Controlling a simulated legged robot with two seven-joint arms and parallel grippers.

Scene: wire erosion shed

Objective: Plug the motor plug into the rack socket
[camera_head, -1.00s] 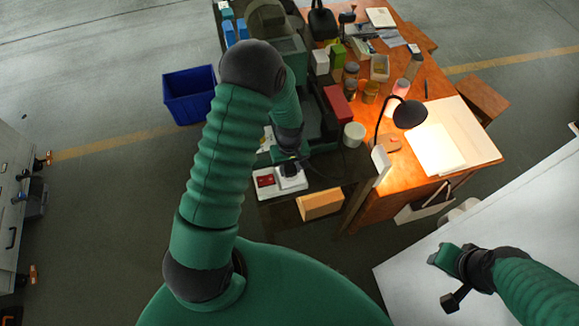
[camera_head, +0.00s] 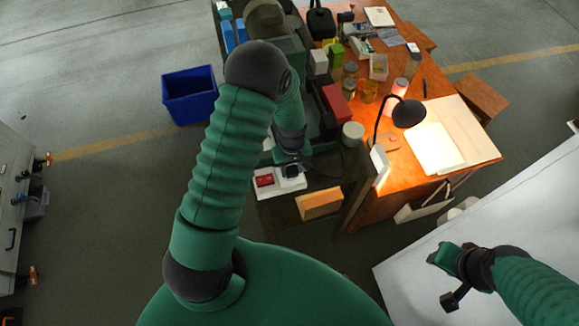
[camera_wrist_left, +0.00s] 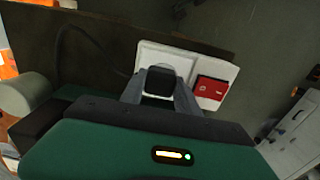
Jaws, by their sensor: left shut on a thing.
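My left gripper (camera_head: 291,163) is over a white rack unit (camera_head: 278,191) at the front of the dark bench. In the left wrist view its fingers (camera_wrist_left: 160,92) are shut on a black plug (camera_wrist_left: 159,82) with a pale rim. The plug also shows in the head view (camera_head: 292,170). The white socket plate (camera_wrist_left: 160,57) lies behind the plug, beside a plate with a red switch (camera_wrist_left: 211,88). The plug and fingers hide the socket's opening, so I cannot tell whether the plug touches it. My right gripper (camera_head: 444,258) is over the white surface, away from the socket.
An orange-tan box (camera_head: 319,204) stands right of the rack unit. A white round tub (camera_head: 353,133), a red box (camera_head: 336,103) and a lit desk lamp (camera_head: 408,114) are farther back. A dark cable (camera_wrist_left: 95,42) curves left of the plug. A blue bin (camera_head: 190,96) stands on the floor.

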